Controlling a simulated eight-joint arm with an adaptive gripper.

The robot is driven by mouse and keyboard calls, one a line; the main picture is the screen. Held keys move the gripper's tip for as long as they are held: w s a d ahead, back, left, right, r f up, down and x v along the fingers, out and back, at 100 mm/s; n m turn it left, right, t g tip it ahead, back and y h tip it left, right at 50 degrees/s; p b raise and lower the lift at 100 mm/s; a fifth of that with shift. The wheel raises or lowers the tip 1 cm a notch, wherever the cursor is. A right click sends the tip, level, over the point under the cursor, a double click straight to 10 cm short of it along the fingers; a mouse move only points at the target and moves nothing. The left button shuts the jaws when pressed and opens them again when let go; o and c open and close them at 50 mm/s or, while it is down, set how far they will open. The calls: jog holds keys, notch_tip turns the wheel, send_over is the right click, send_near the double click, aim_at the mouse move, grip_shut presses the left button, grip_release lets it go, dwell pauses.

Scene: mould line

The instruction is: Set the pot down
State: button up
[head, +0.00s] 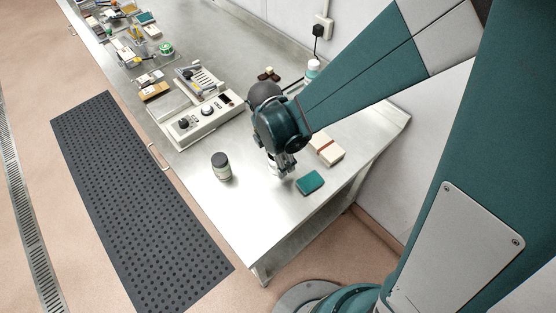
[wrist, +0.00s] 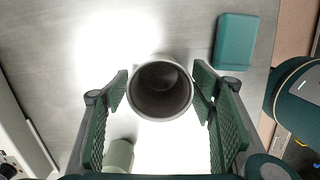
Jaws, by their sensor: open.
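The pot (wrist: 160,112), a round grey vessel with a dark hollow inside, is seen from above in the wrist view. It stands between the two fingers of my gripper (wrist: 161,88), mouth up, with a narrow gap at each side. The fingers are open. In the head view my gripper (head: 283,166) is low over the near end of the steel bench (head: 240,210), and a pale bit of the pot (head: 274,170) shows beside it; the rest is hidden. Its base is hidden, so I cannot tell for certain that it rests on the bench.
A teal block (head: 310,182) lies close on the right. A dark-lidded jar (head: 221,167) stands to the left. A cream block with a brown band (head: 327,150) lies behind. A control box (head: 207,118) is further back. The front bench corner is clear.

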notch_tip(320, 180, up, 10)
jog(key=shift+s+a+p, duration=0.35)
jog(key=shift+a+p, duration=0.1)
dwell(1.0)
jog(key=s+d+r+m+t, duration=0.2)
jog(key=d+r+m, duration=0.3)
jog(key=d+m, duration=0.3)
jog(key=s+d+r+m+t, duration=0.2)
jog(key=d+r+m, duration=0.3)
jog(key=d+m, duration=0.4)
jog(key=s+d+r+m+t+y, duration=0.1)
jog(key=s+d+r+m+t, duration=0.1)
jog(key=d+r+m, duration=0.3)
jog(key=s+d+m, duration=0.1)
jog(key=d+m, duration=0.2)
jog(key=d, duration=0.1)
jog(key=shift+s+d+r+m, duration=0.3)
jog(key=shift+r, duration=0.05)
